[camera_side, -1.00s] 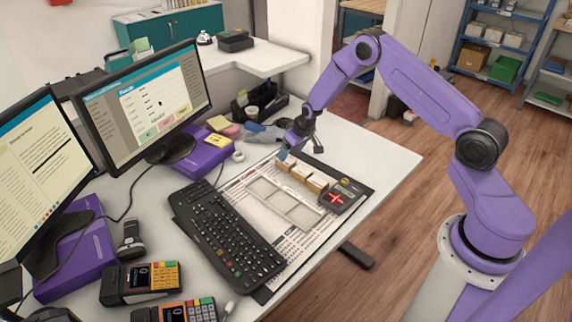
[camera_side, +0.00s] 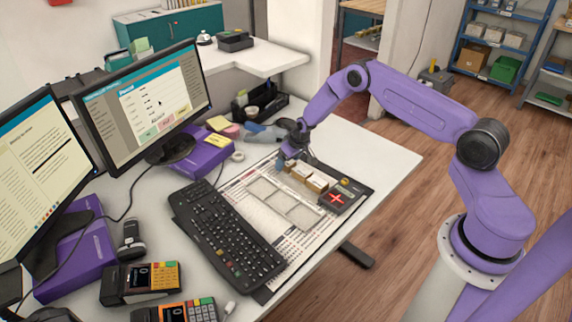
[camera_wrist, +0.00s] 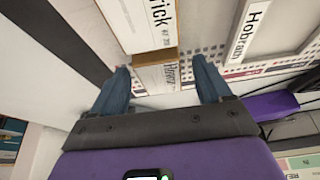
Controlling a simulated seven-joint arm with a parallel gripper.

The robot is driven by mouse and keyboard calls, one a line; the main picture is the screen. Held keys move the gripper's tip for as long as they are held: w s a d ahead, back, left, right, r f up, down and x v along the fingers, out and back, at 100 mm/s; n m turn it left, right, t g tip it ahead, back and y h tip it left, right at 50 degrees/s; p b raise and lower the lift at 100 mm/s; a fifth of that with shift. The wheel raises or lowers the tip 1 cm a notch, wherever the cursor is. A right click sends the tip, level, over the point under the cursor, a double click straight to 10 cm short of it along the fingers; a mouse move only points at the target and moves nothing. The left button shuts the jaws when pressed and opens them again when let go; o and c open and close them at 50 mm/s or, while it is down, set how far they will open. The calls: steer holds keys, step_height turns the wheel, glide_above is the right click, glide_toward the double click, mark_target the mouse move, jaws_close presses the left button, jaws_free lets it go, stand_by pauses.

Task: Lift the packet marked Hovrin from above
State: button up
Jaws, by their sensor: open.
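A small packet (camera_wrist: 150,78) with a brown edge lies between my fingertips in the wrist view; its sideways label seems to read Hovrin. My gripper (camera_wrist: 162,82) is open, with one blue finger on each side of it, and gaps show between fingers and packet. In the side view my gripper (camera_side: 284,162) is low at the far end of a short row of packets, and hides most of the end one. A neighbouring packet (camera_wrist: 152,22) with a label ending in "rick" stands beside it, partly cut off by the frame.
A white surface marked Hobrath (camera_wrist: 248,32) is right in the wrist view. A keyboard (camera_side: 228,232) and purple box (camera_side: 203,152) lie left. Counter at right is clear.

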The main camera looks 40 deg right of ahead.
steer(key=shift+c, duration=0.3)
steer(key=c, duration=1.1)
steer(key=shift+r, duration=0.1)
steer(key=shift+c, duration=0.2)
steer(key=shift+r, duration=0.75)
steer(key=s+a+r, duration=0.2)
steer(key=s+r, duration=0.9)
steer(key=s, duration=0.2)
steer(key=shift+s+a+r, duration=0.2)
steer(key=shift+s+a, duration=0.05)
steer(key=shift+s, duration=0.15)
